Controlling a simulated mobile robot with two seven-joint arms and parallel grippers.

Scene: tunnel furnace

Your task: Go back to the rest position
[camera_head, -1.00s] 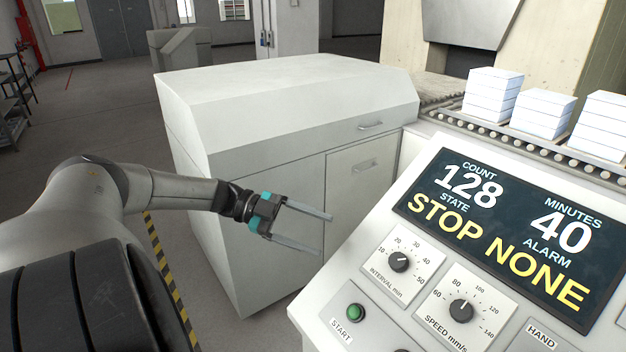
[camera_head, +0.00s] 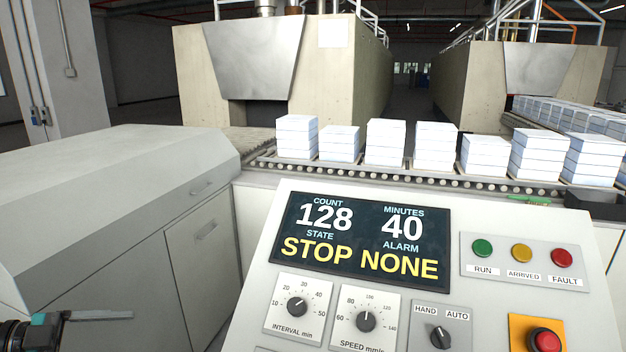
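My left gripper (camera_head: 95,316) shows only in part at the lower left corner of the head view, in front of the white cabinet. One grey finger points right, and the other finger is cut off or hidden, so its opening does not show. No object is seen in it. My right gripper is not in view. The control panel (camera_head: 262,258) stands in front of me, its display (camera_head: 360,234) reading count 128, minutes 40, state STOP, alarm NONE.
A white cabinet (camera_head: 110,185) fills the left side. Behind the panel a roller conveyor (camera_head: 350,172) carries several stacks of white blocks (camera_head: 386,142). Furnace housings (camera_head: 262,60) stand at the back. A red emergency button (camera_head: 545,340) sits at the panel's lower right.

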